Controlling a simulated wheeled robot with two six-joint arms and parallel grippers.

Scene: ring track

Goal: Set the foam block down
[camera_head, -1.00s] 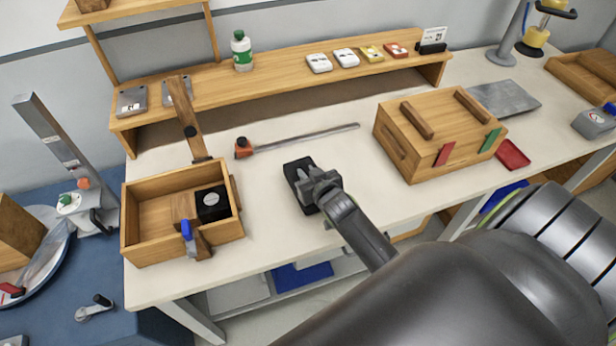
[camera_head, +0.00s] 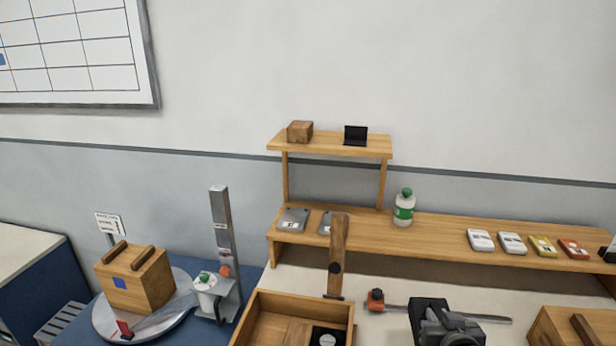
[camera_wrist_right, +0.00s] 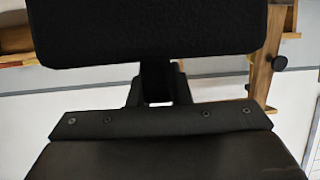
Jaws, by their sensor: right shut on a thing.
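A black block, which I take for the foam block (camera_head: 426,306), is at the bottom edge of the head view. My right gripper (camera_head: 446,322) is shut on it. In the right wrist view the same black block (camera_wrist_right: 150,30) fills the top, held across the fingers. In the head view it overlaps the bar of an orange-ended clamp (camera_head: 376,299). The gap between block and worktop is hidden, so I cannot tell its height. My left gripper is not in view.
An open wooden box (camera_head: 258,318) with a black item inside stands left of my right gripper. A lidded wooden box (camera_head: 556,325) is at the lower right. A raised wooden shelf (camera_head: 440,235) behind carries a green-labelled bottle (camera_head: 404,207) and small packs.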

